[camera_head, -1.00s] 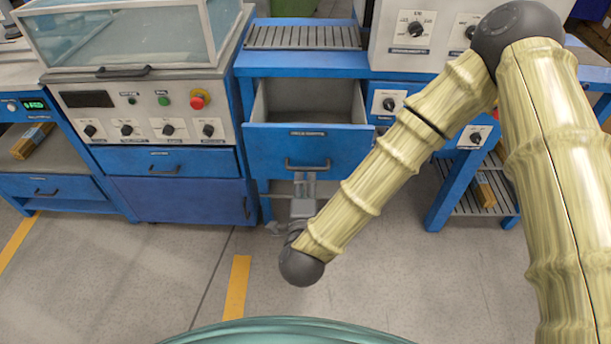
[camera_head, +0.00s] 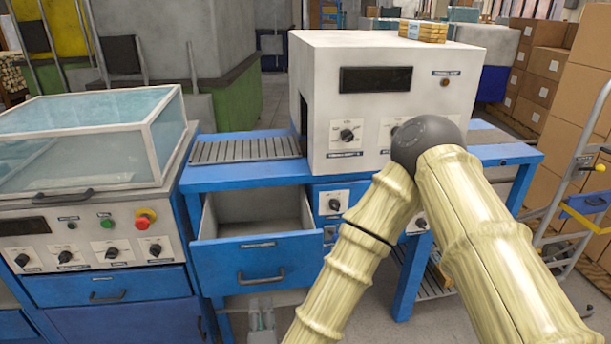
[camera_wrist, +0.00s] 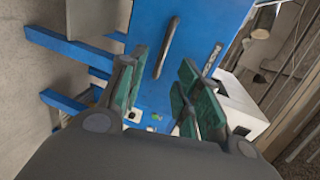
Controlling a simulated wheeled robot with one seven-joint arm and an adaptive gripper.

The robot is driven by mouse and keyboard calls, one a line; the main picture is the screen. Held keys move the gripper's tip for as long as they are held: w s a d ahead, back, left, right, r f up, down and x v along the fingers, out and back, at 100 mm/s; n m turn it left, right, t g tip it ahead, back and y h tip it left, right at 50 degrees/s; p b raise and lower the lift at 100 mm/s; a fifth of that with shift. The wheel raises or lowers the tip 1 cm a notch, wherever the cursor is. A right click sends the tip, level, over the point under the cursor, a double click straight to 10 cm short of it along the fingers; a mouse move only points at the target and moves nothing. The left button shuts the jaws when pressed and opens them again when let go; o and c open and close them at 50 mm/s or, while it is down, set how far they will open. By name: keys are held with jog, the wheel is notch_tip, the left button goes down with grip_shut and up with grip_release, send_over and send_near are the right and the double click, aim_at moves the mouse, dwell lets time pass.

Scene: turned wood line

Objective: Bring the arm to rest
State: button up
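My gripper (camera_wrist: 157,100) shows in the wrist view with its two green-padded fingers spread apart and nothing between them. Beyond the fingers is the blue front of a drawer (camera_wrist: 200,30) with a dark bar handle (camera_wrist: 170,45). A gap appears between the fingers and the handle. In the head view the drawer (camera_head: 290,262) is pulled out, and the part of its inside that shows is empty. My arm crosses the right half of the head view, bent at the dark elbow joint.
A white machine (camera_head: 335,100) with dials stands on the blue bench behind the drawer. A glass-lidded cabinet (camera_head: 100,140) with a red button stands at left. At right are a hand truck (camera_head: 580,180) and stacked cardboard boxes (camera_head: 545,75).

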jog(key=s+d+f+n+g+p, duration=0.3)
jog(key=s+d+f+n+g, duration=0.15)
jog(key=d+f, duration=0.3)
jog(key=s+d+f+n+g+p, duration=0.3)
jog(key=d+f+n, duration=0.2)
jog(key=d+f, duration=0.3)
jog(key=s+d+f+n+g+h+p, duration=0.1)
jog(key=s+d+n+g+h+p, duration=0.1)
jog(key=s+d, duration=0.5)
jog(key=s+d+f+n+g+h+p, duration=0.1)
jog(key=s+d+g, duration=0.4)
jog(key=d, duration=0.8)
jog(key=s+n+p, duration=0.1)
jog(key=s+n, duration=0.1)
jog(key=s, duration=0.1)
jog(key=shift+s+d+f+h+p, duration=0.25)
jog(key=shift+s+d+h+p, duration=0.05)
jog(key=shift+h+p, duration=0.1)
jog(key=shift+w+a+g, duration=0.1)
jog(key=shift+g, duration=0.15)
